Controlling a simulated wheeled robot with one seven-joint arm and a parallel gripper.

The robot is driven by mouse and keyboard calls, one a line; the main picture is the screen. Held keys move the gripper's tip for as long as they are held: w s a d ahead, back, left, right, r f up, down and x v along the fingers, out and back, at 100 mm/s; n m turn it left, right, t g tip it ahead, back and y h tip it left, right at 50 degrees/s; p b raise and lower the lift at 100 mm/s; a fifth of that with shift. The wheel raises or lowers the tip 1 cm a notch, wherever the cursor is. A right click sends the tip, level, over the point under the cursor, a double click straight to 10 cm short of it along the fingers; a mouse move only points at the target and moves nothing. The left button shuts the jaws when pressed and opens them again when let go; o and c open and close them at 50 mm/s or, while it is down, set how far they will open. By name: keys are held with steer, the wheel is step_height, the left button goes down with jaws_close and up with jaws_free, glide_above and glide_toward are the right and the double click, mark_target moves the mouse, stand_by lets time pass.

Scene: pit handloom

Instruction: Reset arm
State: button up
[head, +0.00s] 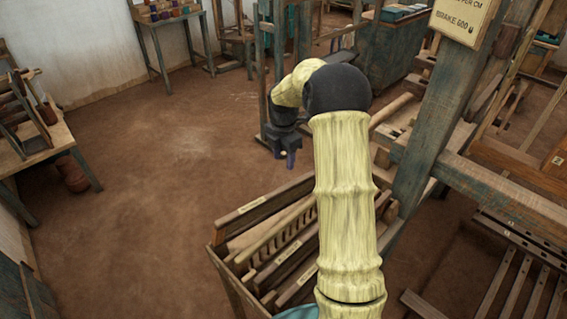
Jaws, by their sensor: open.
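My arm rises through the middle of the head view, pale yellow with a black elbow joint, and bends away to the left. My gripper (286,160) is dark and hangs at the end of the arm, pointing down over the brown floor. Its fingers are small and partly blurred here; they look apart, and I see nothing held between them. The gripper is beyond the wooden rack and apart from it.
A wooden rack (222,262) of labelled slats stands close below my arm. The loom's blue-grey post (436,125) and beams fill the right. A table (62,134) stands at left, another (150,45) at the back. The left-centre floor (150,200) is clear.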

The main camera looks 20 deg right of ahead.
stand_by(0.3)
steer(key=s+a+r+m, duration=0.1)
steer(key=s+a+m, duration=0.3)
steer(key=s+m, duration=0.3)
steer(key=s+a+r+m+t+p, duration=0.1)
steer(key=s+a+r+m, duration=0.1)
steer(key=s+a+m, duration=0.2)
steer(key=s+a+r+m+t+p, duration=0.1)
steer(key=s+a+m, duration=0.3)
steer(key=s+m, duration=0.6)
steer(key=s+r, duration=0.1)
steer(key=s, duration=0.3)
steer(key=shift+s+m, duration=0.3)
